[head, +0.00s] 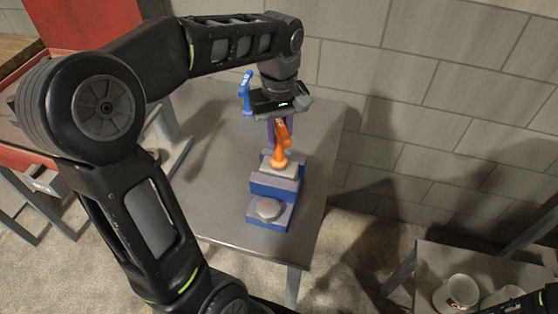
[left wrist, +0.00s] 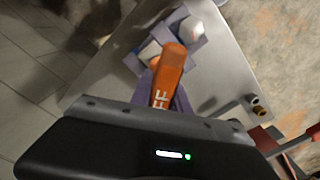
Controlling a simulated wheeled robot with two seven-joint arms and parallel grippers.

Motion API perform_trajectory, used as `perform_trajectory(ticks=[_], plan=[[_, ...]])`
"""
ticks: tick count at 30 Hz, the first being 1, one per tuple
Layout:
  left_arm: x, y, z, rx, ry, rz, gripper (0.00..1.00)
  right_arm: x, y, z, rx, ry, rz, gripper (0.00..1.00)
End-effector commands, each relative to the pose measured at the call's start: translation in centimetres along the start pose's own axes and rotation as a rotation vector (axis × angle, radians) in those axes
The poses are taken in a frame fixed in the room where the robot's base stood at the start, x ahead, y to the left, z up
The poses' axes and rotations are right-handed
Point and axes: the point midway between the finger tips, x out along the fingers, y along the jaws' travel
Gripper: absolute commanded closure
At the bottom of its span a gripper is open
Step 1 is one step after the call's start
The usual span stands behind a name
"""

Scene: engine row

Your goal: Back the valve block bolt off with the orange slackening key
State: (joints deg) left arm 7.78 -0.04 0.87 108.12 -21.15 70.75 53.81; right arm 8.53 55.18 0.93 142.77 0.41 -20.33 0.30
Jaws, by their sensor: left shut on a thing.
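The orange slackening key (head: 280,157) stands roughly upright over the blue and grey valve block (head: 272,186), its lower end at the pale top of the upper step. My left gripper (head: 279,127) is above the block, shut on the key's upper part. The key also shows in the left wrist view (left wrist: 170,70), with white lettering on its handle. The bolt under the key is hidden, so I cannot tell how the key sits on it. A pale, rounded cap (head: 269,208) is on the block's lower step.
The block stands on a grey metal table (head: 225,170) near its right edge, beside a block wall (head: 450,90). A blue handled tool (head: 246,90) shows just left of my left gripper. A lower table at bottom right holds white mugs (head: 456,292).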

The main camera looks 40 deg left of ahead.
Motion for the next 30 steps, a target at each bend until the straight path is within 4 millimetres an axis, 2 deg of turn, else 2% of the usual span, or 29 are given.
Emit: perform_trajectory(ticks=[6,12,26,30], plan=[[-0.35,0.07,-0.02,0.378,0.002,0.002,1.0,-0.81,-0.3,0.02,0.0,0.0,0.0,1.0],[-0.26,0.05,-0.01,0.591,0.002,0.001,1.0,-1.04,-0.39,0.01,0.0,0.0,0.0,1.0],[-0.23,0.06,-0.04,0.604,0.003,0.002,1.0,-1.0,-0.37,0.01,0.0,0.0,0.0,1.0],[-0.22,0.07,-0.04,0.537,0.003,0.002,1.0,-0.94,-0.35,0.01,0.0,0.0,0.0,1.0]])
